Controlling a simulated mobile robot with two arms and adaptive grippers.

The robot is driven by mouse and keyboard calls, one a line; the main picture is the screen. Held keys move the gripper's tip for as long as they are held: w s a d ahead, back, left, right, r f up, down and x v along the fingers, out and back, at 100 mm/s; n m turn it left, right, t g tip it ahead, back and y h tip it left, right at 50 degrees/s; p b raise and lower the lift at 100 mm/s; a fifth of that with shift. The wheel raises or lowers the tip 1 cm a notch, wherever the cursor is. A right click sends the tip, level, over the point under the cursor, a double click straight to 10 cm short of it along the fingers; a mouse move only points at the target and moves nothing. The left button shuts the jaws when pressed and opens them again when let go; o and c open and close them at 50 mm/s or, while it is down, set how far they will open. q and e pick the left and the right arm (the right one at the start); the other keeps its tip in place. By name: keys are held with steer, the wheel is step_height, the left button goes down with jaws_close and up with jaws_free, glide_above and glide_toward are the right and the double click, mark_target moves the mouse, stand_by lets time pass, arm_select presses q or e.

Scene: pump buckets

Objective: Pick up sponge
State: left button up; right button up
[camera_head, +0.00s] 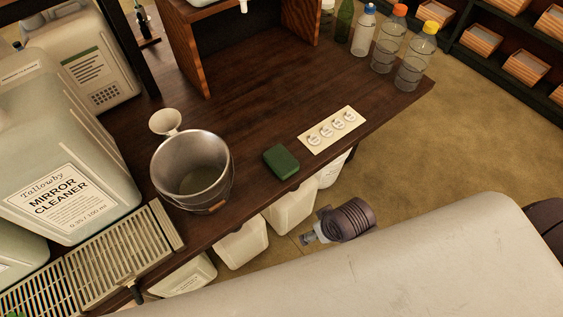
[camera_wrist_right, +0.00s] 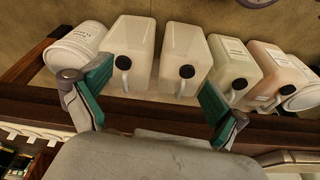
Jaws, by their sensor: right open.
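The sponge (camera_head: 281,161) is a dark green block lying on the dark wooden counter (camera_head: 262,110), close to its front edge, in the head view. It is right of the metal bucket and beside the light label strip. My right gripper (camera_wrist_right: 157,88) is open and empty in the right wrist view, with its two green-padded fingers spread apart. White jugs below the counter show beyond the fingers. The sponge cannot be seen in the wrist view. My left gripper is not in view.
A metal bucket (camera_head: 190,172) stands left of the sponge, near a white funnel (camera_head: 164,122). A light strip (camera_head: 332,130) with several round tags lies to the right. Several bottles (camera_head: 389,39) stand at the back right corner. A metal grate (camera_head: 95,262) is at the left.

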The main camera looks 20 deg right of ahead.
steer(key=w+a+r+n, duration=0.1)
steer(key=w+a+r, duration=0.1)
steer(key=w, duration=0.3)
steer(key=w+a+r+g, duration=0.1)
steer(key=w+a+r, duration=0.2)
steer(key=w+r, duration=0.1)
steer(key=w+a+r+n+y, duration=0.1)
steer(key=w+a+r, duration=0.2)
steer(key=w, duration=0.4)
steer(key=shift+w+a+r+n+g+b, duration=0.15)
steer(key=shift+r+n+g+b, duration=0.2)
steer(key=shift+r, duration=0.2)
step_height(320, 180, up, 6)
steer(key=g+h, duration=0.1)
steer(key=h, duration=0.1)
glide_above(281, 159)
steer(key=shift+m, duration=0.45)
step_height(281, 159, down, 13)
steer(key=shift+w+p, duration=0.1)
steer(key=shift+p, duration=0.25)
steer(key=shift+c, duration=0.2)
steer(key=c, duration=0.8)
